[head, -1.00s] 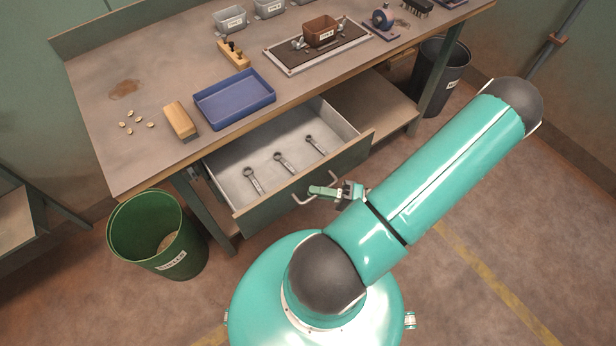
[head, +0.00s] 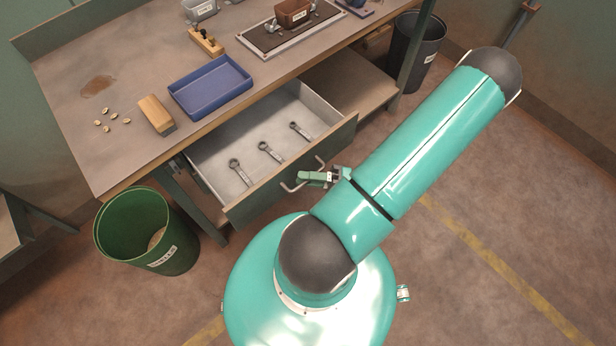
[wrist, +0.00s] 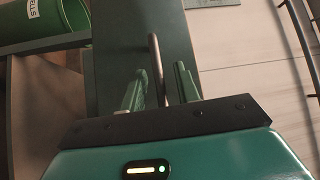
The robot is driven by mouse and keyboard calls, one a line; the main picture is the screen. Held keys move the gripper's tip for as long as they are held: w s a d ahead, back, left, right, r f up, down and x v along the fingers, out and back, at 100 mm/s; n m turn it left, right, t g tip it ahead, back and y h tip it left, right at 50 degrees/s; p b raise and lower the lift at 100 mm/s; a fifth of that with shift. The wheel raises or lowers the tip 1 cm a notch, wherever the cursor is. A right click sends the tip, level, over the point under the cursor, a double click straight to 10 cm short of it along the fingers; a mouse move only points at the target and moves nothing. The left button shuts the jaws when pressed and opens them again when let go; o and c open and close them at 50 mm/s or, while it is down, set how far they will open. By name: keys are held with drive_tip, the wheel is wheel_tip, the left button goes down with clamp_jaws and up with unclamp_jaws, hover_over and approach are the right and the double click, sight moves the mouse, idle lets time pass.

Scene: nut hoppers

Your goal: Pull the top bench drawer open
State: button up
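The top bench drawer (head: 290,187) stands well out from the bench in the head view, with its inside showing and three wrenches (head: 269,152) lying in it. Its bar handle (head: 288,187) is on the dark green front; the handle also shows in the wrist view (wrist: 155,62). My gripper (head: 315,178) is at the handle in the head view. In the wrist view my gripper's two green fingers (wrist: 158,88) are apart, one on each side of the bar, with gaps showing beside it. The gripper hides part of the handle in the head view.
A green bin (head: 125,215) stands left of the drawer and a dark bin (head: 418,60) at the right. Floor is clear at right.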

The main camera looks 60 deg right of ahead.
drive_tip(key=v, duration=1.3)
drive_tip(key=shift+s+d, duration=0.15)
drive_tip(key=shift+s, duration=0.2)
